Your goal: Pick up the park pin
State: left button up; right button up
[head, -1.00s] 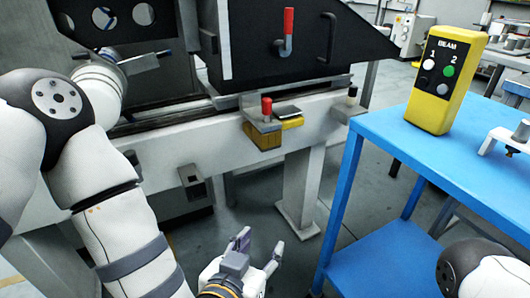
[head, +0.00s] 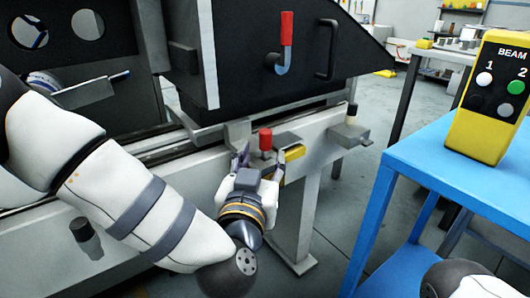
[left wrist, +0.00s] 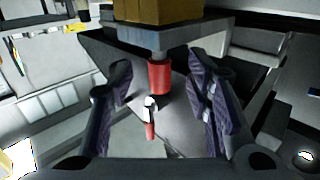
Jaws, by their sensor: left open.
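A pin with a red cap (head: 265,139), likely the park pin, stands upright in a small bracket on the front of the white rail. In the left wrist view its red cap (left wrist: 159,77) hangs from a metal stem between my fingers, with a gap on each side. My left gripper (head: 259,162) is open around the pin, one finger to each side, and appears not to touch it. Its body hides part of the bracket in the head view. My right gripper is out of view; only part of that arm shows at the bottom right.
A yellow block (head: 294,153) sits by the bracket. A black-capped pin (head: 351,112) stands on another bracket to the right. A red lever (head: 286,29) hangs on the dark panel behind. A blue cart (head: 420,160) carries the yellow button box (head: 490,100) at right.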

aim_at(264, 150)
pick_arm(q)
jog(key=w, duration=0.4)
jog(key=shift+w+d+r, duration=0.1)
jog(key=shift+w+d, duration=0.25)
jog(key=shift+d, duration=0.05)
grip_shut()
